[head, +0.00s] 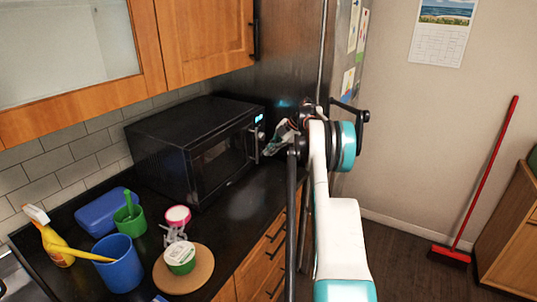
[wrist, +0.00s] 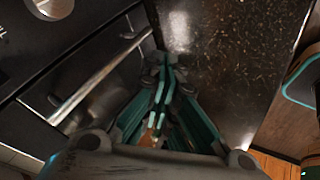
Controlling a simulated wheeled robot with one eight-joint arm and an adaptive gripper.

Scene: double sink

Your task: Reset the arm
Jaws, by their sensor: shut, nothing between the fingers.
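My arm (head: 342,235) is white and teal and reaches out over the right end of the counter. My gripper (head: 268,153) is beside the front right corner of the black microwave (head: 215,160), close to its door handle. The wrist view shows the gripper's teal fingers (wrist: 165,62) together, with nothing between them. In that view the microwave's long door handle (wrist: 95,85) runs to the left of the fingers, and the dark speckled countertop (wrist: 235,60) lies beyond and to the right. The microwave door looks shut. I cannot tell whether the fingers touch the microwave.
On the counter's left are a yellow spray bottle (head: 58,243), a blue cup (head: 118,265), a green cup (head: 130,219) and a round wooden board (head: 190,278) with a green-labelled tub (head: 180,258). A fridge (head: 310,60) stands behind my gripper.

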